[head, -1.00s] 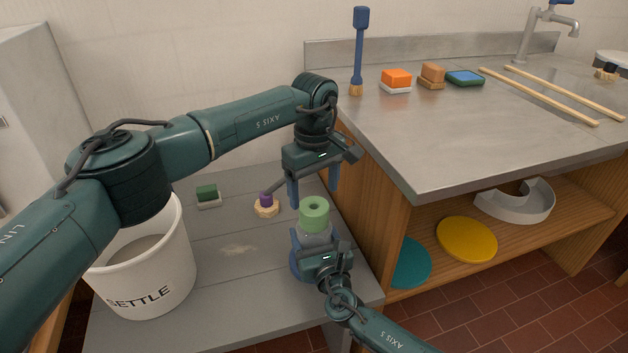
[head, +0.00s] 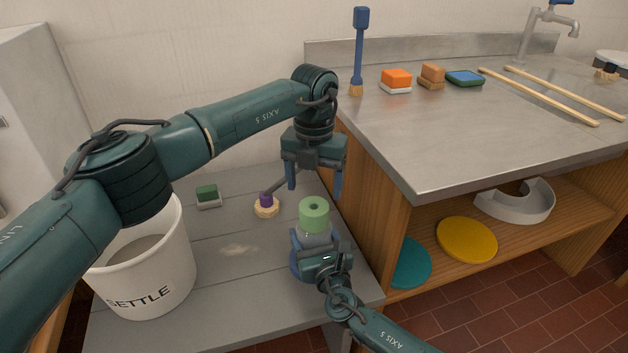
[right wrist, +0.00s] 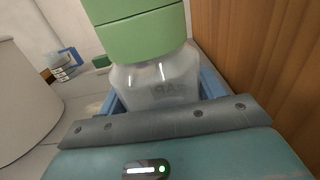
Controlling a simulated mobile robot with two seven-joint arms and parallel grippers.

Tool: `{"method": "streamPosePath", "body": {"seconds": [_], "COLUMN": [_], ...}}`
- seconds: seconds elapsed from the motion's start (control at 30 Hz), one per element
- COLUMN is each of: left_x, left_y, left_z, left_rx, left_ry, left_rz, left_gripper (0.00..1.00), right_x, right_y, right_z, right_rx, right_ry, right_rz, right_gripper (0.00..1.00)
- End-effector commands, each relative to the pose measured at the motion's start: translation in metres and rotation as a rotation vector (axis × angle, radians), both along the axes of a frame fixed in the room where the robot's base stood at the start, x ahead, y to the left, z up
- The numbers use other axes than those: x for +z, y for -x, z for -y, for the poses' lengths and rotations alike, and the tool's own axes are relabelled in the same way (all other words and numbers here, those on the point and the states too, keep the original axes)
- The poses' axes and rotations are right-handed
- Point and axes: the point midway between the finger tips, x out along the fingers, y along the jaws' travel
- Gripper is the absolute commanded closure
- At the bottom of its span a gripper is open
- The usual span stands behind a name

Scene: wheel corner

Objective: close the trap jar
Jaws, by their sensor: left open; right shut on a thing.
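My right gripper (head: 317,247) is shut on the jar body, with a blue finger on each side. My left gripper (head: 315,192) is open and empty, pointing down just above the lid, fingers apart.
A white bucket marked SETTLE (head: 150,270) stands at the bench's left. A purple-handled brush (head: 266,206) and a green-topped block (head: 207,196) lie behind the jar. The wooden counter side (head: 372,205) rises close on the right.

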Motion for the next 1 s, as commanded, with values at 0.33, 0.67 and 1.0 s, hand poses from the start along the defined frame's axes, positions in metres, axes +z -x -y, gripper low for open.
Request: {"method": "streamPosePath", "body": {"seconds": [0.33, 0.67, 1.0], "left_x": [0.001, -0.001, -0.048], "left_y": [0.000, 0.000, 0.001], "left_z": [0.000, 0.000, 0.000], "left_rx": [0.239, 0.239, 0.238], "left_ry": [0.000, 0.000, 0.000], "left_rz": [-0.001, -0.001, -0.003], "left_gripper": [0.26, 0.26, 0.26], "right_x": [0.000, 0.000, 0.000], "right_y": [0.000, 0.000, 0.000], "right_z": [0.000, 0.000, 0.000], "right_rx": [0.000, 0.000, 0.000], "right_ry": [0.001, 0.001, 0.001], "right_rz": [-0.001, -0.001, -0.001], "right_gripper": [0.97, 0.97, 0.97]}}
